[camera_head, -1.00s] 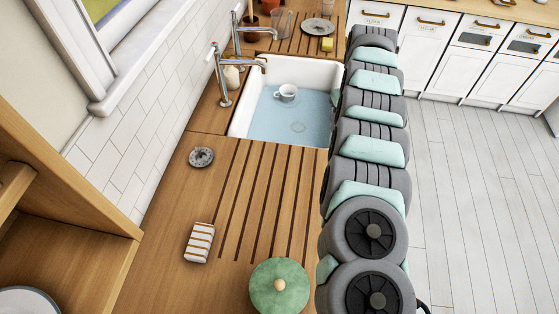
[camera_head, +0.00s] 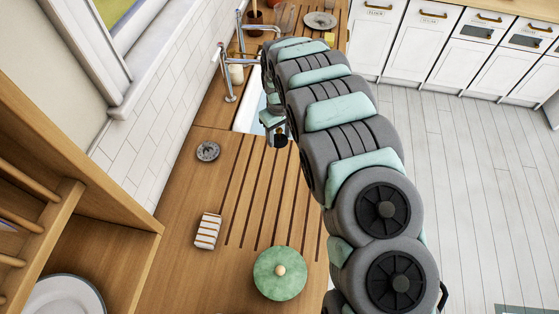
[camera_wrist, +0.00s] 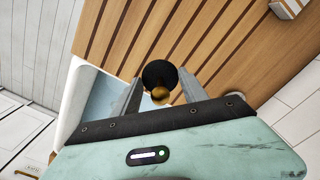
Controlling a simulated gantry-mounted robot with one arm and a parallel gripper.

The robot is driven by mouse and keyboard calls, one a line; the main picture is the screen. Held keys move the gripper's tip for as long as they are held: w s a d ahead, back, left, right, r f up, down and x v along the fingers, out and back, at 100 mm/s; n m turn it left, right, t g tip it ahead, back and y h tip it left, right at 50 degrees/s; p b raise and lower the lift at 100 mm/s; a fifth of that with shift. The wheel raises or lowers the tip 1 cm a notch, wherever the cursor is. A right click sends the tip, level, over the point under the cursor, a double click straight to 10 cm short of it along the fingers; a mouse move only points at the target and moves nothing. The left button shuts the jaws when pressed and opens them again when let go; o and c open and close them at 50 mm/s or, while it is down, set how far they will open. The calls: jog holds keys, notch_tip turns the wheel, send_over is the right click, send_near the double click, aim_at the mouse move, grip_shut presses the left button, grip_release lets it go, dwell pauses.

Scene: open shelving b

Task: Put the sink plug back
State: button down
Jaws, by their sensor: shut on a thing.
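My gripper (camera_wrist: 160,88) is shut on a round black sink plug (camera_wrist: 158,73) with a brass knob (camera_wrist: 160,95) facing the wrist camera. In the head view my gripper (camera_head: 277,126) shows beside the arm, with the dark plug (camera_head: 281,139) at its end. The plug is held in the air near the sink's near edge, against the grooved wooden drainboard (camera_head: 240,185). The white sink (camera_head: 239,116) is mostly hidden by my arm in the head view. Its white wall (camera_wrist: 77,88) and blue water (camera_wrist: 103,98) show at left in the wrist view. The drain hole is hidden now.
Chrome taps (camera_head: 226,70) stand at the sink's wall side. A grey ring-shaped thing (camera_head: 199,151), a striped block (camera_head: 207,231) and a green lidded pot (camera_head: 276,284) stand on the near counter. A wooden shelf (camera_head: 140,235) is at left. The drainboard's middle is clear.

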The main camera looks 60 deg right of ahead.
notch_tip(320, 180, down, 8)
jog(key=shift+w+f+p, duration=0.1)
jog(key=shift+w+p, duration=0.05)
jog(key=shift+p, duration=0.35)
jog(key=shift+f+b, duration=0.55)
jog(key=shift+f, duration=1.5)
jog(key=shift+d+f, duration=0.15)
jog(key=shift+f, duration=0.2)
jog(key=shift+f, duration=0.2)
jog(key=c, duration=0.6)
grip_release()
jog(key=shift+r, duration=0.1)
notch_tip(320, 180, up, 3)
jog(key=shift+r+p, duration=0.15)
jog(key=shift+p, duration=0.5)
jog(key=shift+r+b, duration=0.5)
jog(key=shift+r, duration=3.95)
